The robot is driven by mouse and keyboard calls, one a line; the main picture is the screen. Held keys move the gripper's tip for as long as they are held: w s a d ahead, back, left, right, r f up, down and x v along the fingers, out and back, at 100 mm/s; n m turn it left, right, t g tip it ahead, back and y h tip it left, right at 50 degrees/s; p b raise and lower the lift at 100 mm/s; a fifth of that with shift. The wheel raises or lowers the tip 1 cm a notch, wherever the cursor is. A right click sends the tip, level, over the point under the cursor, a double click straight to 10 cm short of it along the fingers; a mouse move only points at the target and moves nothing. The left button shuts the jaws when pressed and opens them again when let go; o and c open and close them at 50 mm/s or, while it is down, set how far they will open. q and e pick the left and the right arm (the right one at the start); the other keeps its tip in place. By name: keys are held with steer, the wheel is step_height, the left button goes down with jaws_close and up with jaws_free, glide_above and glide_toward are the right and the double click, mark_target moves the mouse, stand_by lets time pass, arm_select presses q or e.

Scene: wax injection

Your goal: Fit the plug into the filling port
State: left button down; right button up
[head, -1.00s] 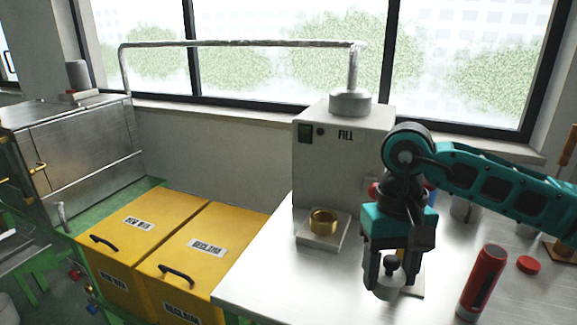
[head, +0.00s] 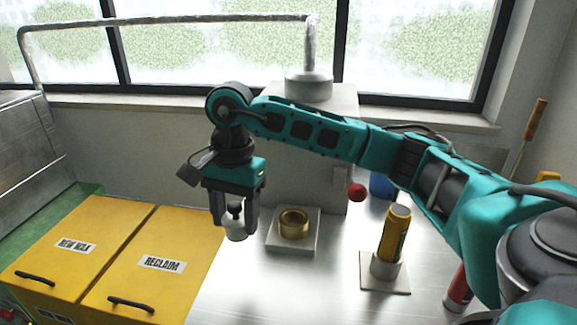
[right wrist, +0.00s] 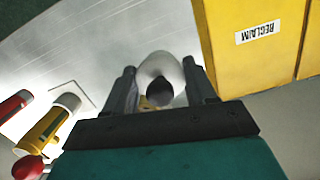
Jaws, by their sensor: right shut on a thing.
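My right gripper (head: 235,215) is shut on the plug, a pale piece with a dark knob (head: 236,232). It holds the plug in the air to the left of the filling port, near the table's left edge. The filling port is a brass ring (head: 293,223) on a grey square base (head: 291,247) in front of the fill machine. In the right wrist view the plug (right wrist: 161,73) sits between the fingers of my right gripper (right wrist: 160,88). What lies directly under the plug is partly hidden. My left gripper is not in view.
A yellow cylinder (head: 396,232) stands in a holder on a square plate (head: 386,284) to the right. A red cylinder (head: 457,290) is partly behind my right arm. Yellow RECLAIM (head: 150,262) and NEW WAX (head: 75,245) bins stand left of the table. The machine (head: 325,187) rises behind the port.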

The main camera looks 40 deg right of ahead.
steer(key=d+r+m+t+p, duration=0.1)
steer(key=d+m, duration=0.6)
steer(key=m, duration=0.6)
steer(key=w+d+r+m+t+h+p, duration=0.1)
steer(key=d+m+p, duration=0.1)
steer(key=d+m, duration=0.6)
steer(key=m, duration=0.5)
steer(key=shift+w, duration=0.15)
steer(key=shift+f, duration=0.15)
step_height(320, 180, down, 6)
steer(key=b, duration=0.4)
steer(key=shift+r, duration=0.2)
